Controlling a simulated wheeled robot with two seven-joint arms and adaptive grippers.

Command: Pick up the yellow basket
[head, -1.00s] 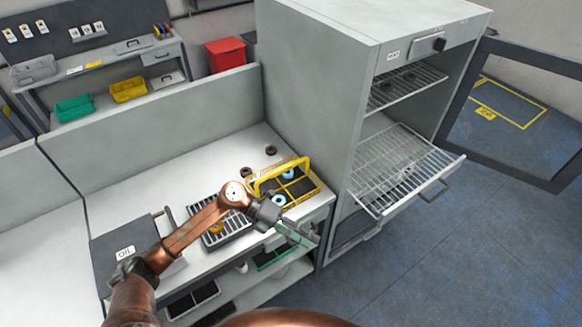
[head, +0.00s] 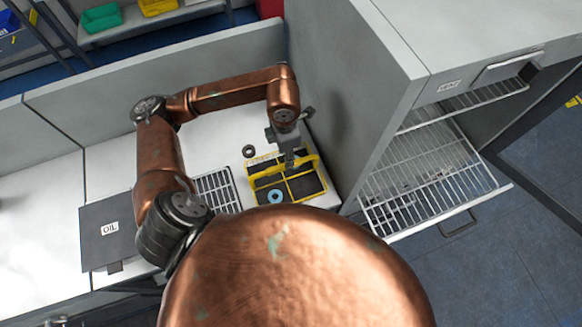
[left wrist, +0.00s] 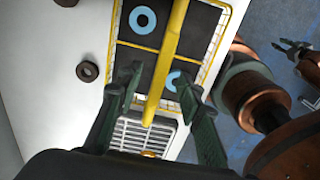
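The yellow basket (head: 248,178) has dark compartments and a raised yellow handle. It stands on the white worktop beside the tall cabinet. It also shows in the left wrist view, where its handle (left wrist: 166,62) runs lengthwise between my left fingers. My left gripper (left wrist: 160,82) is open, with one finger on each side of the handle and gaps on both sides. In the head view my left gripper (head: 289,158) is above the basket's back part and hides some of it. My right gripper (left wrist: 297,52) shows small at the right of the left wrist view, fingers apart and empty.
A blue ring (head: 276,196) lies in the basket; the left wrist view shows two. A dark ring (head: 249,151) lies on the worktop. A metal rack (head: 217,190) stands left of the basket. The grey cabinet (head: 350,75) rises close on the right, its wire shelf (head: 430,185) pulled out.

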